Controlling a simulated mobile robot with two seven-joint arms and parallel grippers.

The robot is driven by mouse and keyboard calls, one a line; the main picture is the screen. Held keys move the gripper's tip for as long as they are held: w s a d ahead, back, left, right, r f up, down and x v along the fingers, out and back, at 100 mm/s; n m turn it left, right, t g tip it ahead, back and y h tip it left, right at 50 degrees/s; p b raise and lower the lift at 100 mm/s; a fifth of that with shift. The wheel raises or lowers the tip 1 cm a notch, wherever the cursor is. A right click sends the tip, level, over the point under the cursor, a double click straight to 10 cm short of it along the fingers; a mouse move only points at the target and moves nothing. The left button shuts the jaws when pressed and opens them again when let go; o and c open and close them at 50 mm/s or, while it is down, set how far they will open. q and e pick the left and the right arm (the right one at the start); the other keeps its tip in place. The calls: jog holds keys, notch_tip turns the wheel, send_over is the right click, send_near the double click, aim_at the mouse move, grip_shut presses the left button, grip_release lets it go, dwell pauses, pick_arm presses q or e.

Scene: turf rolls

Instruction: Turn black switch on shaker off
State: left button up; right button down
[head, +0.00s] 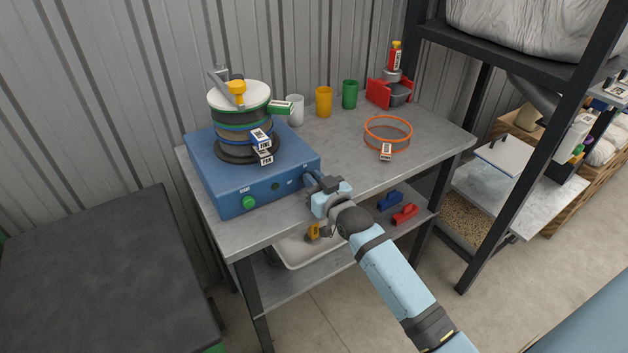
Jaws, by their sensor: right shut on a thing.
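The blue shaker (215,170) stands on the left of the metal table, with a stack of sieves (240,120) clamped on top. Its front panel has a green knob (249,203) and a smaller dark green button (276,187). My right gripper (311,181) is at the right end of this panel, its fingers against the front face. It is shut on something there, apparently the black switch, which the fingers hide. The switch's position cannot be seen. My left gripper is not in view.
On the table (345,165) are an orange sieve ring (388,134), white, yellow and green cups (349,94), and a red holder (378,93). A lower shelf holds a white tray (290,258) and blue and red items (405,215). A black rack stands right.

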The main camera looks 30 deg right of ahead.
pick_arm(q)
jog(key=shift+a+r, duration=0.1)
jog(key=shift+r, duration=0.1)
pick_arm(e)
jog(key=shift+a+r+n+p, duration=0.1)
jog(key=shift+n+p, duration=0.5)
jog(key=shift+p, duration=0.1)
jog(key=shift+a+n+p, duration=0.1)
jog(key=shift+n+p, duration=0.55)
jog(key=shift+n, duration=0.05)
jog(key=shift+a+n+p, duration=0.2)
jog(key=shift+n+p, duration=0.5)
jog(key=shift+n, duration=0.9)
jog(key=shift+a+f+n+p, duration=0.15)
jog(key=shift+f+n+p, duration=0.1)
jog(key=shift+n+p, duration=0.25)
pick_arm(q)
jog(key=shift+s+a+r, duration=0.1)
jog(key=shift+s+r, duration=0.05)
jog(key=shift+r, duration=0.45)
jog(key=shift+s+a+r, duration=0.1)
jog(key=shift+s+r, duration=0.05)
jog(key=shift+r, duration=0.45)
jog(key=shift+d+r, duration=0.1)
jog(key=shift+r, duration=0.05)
pick_arm(e)
jog(key=c, duration=1.1)
grip_release()
